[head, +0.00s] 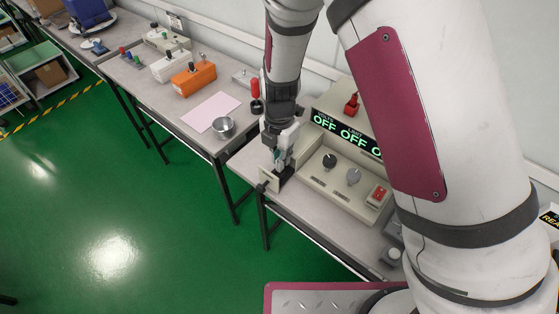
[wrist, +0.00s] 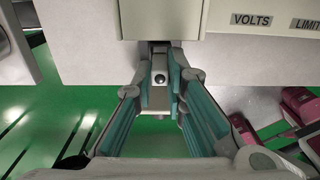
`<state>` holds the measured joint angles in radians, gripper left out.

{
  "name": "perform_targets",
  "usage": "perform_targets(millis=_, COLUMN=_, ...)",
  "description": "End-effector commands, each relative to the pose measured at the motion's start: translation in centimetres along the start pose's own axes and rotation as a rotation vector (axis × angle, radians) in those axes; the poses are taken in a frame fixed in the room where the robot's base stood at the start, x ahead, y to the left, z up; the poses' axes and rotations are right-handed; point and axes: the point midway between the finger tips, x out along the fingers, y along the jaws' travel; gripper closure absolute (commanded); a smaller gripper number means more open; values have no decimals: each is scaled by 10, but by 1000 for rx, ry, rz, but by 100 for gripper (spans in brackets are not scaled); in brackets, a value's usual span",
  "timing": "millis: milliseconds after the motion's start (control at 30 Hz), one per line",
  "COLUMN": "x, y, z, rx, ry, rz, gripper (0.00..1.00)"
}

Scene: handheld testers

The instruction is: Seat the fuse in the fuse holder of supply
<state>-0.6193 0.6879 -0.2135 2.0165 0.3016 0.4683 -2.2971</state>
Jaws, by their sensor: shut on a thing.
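The supply (head: 335,182) is a beige bench unit with a lit display, knobs and a red switch. Its beige edge (wrist: 270,22), marked VOLTS and LIMIT, shows at the top of the wrist view. My gripper (head: 281,163) points down at the supply's left end. In the wrist view its teal-padded fingers (wrist: 161,72) close on a small pale piece with a dark round spot, apparently the fuse (wrist: 159,79). The fuse is mostly hidden by the fingers. The fuse holder cannot be made out clearly, and I cannot tell whether the fuse touches it.
A small upright beige plate (head: 268,180) stands near the bench's front edge by my gripper. On the left bench are a metal cup (head: 223,127), a pink sheet (head: 210,112), a red-handled tool (head: 255,92) and an orange box (head: 194,79). Green floor lies open in front.

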Motion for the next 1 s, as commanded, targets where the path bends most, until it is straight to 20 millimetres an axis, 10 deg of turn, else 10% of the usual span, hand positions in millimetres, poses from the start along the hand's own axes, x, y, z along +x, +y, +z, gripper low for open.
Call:
perform_targets(millis=500, x=22, y=0, z=0, rx=1, ry=0, rz=0, gripper=100)
perform_targets(millis=600, x=21, y=0, z=0, rx=1, ry=0, rz=0, gripper=67)
perform_targets(millis=1000, x=15, y=0, z=0, rx=-1, ry=-1, rz=1, gripper=67)
